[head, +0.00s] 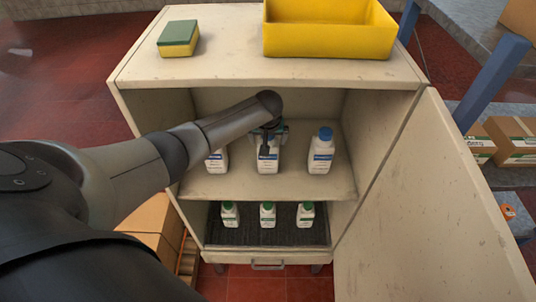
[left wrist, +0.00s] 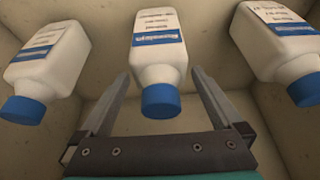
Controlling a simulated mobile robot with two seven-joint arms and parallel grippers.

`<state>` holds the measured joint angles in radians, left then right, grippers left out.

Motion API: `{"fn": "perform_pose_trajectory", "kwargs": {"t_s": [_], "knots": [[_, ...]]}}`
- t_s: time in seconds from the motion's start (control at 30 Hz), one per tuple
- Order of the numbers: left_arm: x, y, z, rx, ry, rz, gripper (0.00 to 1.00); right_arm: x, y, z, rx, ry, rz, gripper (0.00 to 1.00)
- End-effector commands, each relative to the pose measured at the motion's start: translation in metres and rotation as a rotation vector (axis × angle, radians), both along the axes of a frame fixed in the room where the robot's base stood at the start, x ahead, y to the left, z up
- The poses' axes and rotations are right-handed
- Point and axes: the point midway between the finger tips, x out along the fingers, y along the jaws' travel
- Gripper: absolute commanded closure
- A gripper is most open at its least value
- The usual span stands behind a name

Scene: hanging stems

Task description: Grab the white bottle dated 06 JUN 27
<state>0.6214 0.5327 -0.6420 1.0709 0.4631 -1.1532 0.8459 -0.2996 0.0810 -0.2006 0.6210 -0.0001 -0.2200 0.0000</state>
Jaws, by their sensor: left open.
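Three white bottles with blue caps stand in a row on the cabinet's upper shelf: a left one (head: 216,163), a middle one (head: 267,166) and a right one (head: 320,158). My left gripper (head: 268,131) is at the middle bottle and hides its top. In the left wrist view the open gripper (left wrist: 160,74) has one finger on each side of the middle bottle (left wrist: 158,55), with gaps on both sides. The other two bottles (left wrist: 47,58) (left wrist: 280,42) lie outside the fingers. The small label print, including any date, is too blurred to read. My right gripper is not in view.
Several green-capped white bottles, one of them central (head: 267,216), stand on the dark lower shelf mat (head: 248,237). The cabinet door (head: 430,215) is open at right. A yellow bin (head: 328,40) and a sponge (head: 178,39) sit on top. Side walls bound the shelf.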

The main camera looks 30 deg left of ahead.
Motion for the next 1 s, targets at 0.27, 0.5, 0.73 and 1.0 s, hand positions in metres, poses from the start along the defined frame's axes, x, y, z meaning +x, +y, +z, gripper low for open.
{"fn": "perform_pose_trajectory", "kwargs": {"t_s": [0.27,0.5,0.73,1.0], "knots": [[0.0050,0.0026,-0.0136,0.000,-0.001,0.000,0.00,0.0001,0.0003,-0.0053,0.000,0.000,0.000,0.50],[0.0049,0.0026,-0.0134,0.000,-0.001,0.000,0.03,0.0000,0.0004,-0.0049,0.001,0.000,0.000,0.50],[0.0048,0.0027,-0.0133,0.000,-0.001,0.000,0.29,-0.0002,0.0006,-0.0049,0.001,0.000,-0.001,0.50],[0.0047,0.0027,-0.0133,0.001,-0.001,0.000,0.60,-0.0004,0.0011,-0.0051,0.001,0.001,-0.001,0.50]]}}
